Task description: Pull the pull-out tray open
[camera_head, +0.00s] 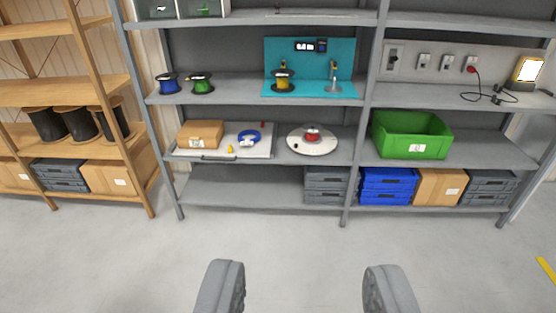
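The pull-out tray (262,151) is a flat light-grey tray on the second shelf from the bottom of the grey rack. A dark bar handle (218,158) runs along its front edge at the left. A cardboard box (201,134), a blue ring-shaped item (249,137), a small yellow piece (230,149) and a small red piece lie on it. The tray's front sits about level with the shelf edge. My gripper (305,290) is open and empty at the bottom of the picture, well in front of the rack and apart from the tray.
Right of the tray is a white round turntable (312,139) with a red item, then a green bin (411,135). Blue and green reels (202,83) stand above. Crates (387,186) fill the bottom shelf's right part. The grey floor (270,235) before the rack is clear.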

